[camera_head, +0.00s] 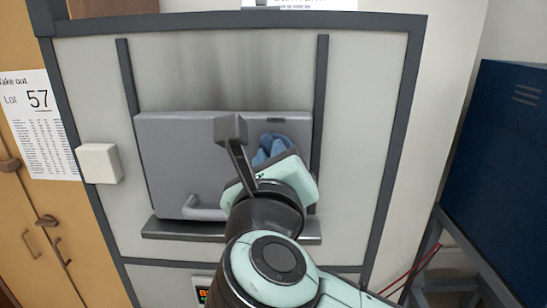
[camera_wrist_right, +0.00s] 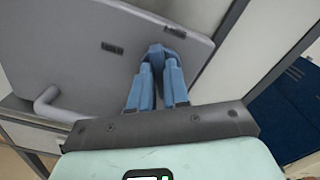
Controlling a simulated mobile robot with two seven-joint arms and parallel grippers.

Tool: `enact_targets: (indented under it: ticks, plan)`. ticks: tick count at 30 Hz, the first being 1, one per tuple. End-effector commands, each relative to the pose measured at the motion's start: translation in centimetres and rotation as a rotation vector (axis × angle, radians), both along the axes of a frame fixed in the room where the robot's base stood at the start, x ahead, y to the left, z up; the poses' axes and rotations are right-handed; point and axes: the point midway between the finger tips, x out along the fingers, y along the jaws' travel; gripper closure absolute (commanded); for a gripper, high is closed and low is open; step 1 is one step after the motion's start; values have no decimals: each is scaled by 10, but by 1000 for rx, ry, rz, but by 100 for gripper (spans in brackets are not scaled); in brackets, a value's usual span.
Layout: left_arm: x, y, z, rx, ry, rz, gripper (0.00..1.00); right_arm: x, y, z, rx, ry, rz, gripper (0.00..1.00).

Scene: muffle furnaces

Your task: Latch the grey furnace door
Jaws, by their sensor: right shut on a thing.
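The grey furnace door (camera_head: 180,150) lies against the pale furnace front in the head view. It also fills the upper left of the wrist view (camera_wrist_right: 70,55). A bent bar handle (camera_head: 203,211) is on its lower left and shows in the wrist view too (camera_wrist_right: 55,106). My right gripper (camera_head: 268,146) is at the door's right part. Its blue fingers (camera_wrist_right: 163,50) are shut on a small part near the door's right edge; the fingertips mostly hide this part, and I cannot tell its exact shape. Whether the door is fully flush is unclear. My left gripper is out of view.
Dark vertical rails (camera_head: 128,75) flank the door, and a ledge (camera_head: 180,231) runs beneath it. A white box (camera_head: 99,163) sits on the left frame. Wooden cabinets (camera_head: 38,225) stand left; a dark blue unit (camera_head: 505,170) stands right. The furnace front above the door is clear.

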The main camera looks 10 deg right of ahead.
Motion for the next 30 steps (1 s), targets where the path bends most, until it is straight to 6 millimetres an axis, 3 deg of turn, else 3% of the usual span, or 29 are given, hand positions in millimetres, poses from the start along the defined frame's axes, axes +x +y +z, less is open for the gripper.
enact_targets:
  ticks: [30]
  plan:
    - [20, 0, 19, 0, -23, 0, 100, 2, 2, -4, -861, 247, -4, 100]
